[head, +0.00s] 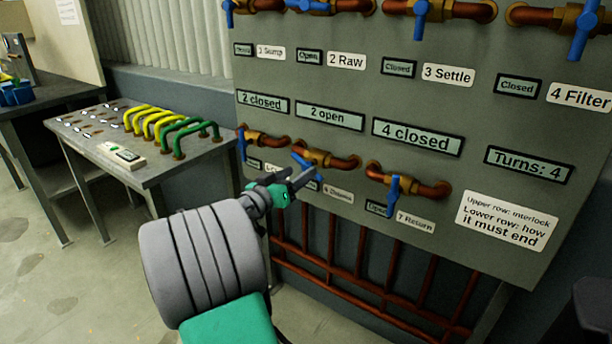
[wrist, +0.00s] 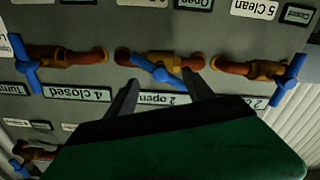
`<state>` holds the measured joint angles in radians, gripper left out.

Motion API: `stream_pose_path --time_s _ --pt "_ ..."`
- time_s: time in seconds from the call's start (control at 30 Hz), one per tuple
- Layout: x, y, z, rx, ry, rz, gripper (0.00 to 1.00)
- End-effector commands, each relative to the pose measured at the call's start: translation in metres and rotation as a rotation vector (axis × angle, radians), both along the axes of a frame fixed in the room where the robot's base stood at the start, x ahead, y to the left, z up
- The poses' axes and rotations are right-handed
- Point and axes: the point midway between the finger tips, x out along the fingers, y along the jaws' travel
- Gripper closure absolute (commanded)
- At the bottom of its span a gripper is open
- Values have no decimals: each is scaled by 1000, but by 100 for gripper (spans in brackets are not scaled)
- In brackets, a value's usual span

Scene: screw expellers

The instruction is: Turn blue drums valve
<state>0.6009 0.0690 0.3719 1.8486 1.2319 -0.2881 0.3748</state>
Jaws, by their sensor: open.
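The drums valve is the middle one of the lower row, above the "6 Drums" label (head: 339,193). Its blue handle (head: 299,159) sits on a brass body with copper pipe and is tilted. In the wrist view, which is upside down, the blue handle (wrist: 155,71) slants across the brass. My gripper (head: 297,178) is open just in front of and below this valve. In the wrist view my gripper (wrist: 161,78) has its fingertips either side of the handle, with no clear contact. The small tag beside the label is mostly hidden by my gripper.
Lower-row neighbours are the left valve (head: 242,142) and the "7 Return" valve (head: 393,191). Displays above read "2 closed", "2 open" (head: 330,116) and "4 closed"; another reads "Turns: 4" (head: 528,165). Upper valves line the panel top. A bench with yellow and green handles (head: 195,135) stands left.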

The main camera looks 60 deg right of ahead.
Motion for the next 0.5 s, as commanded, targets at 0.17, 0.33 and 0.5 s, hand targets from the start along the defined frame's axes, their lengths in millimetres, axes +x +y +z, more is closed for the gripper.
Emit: stream_pose_path --time_s 0.17,0.33,0.5 --pt "-6 -34 -1 3 0 -2 38" --pt "-7 -47 -1 3 0 0 38" --pt "-7 -47 0 4 0 2 38"
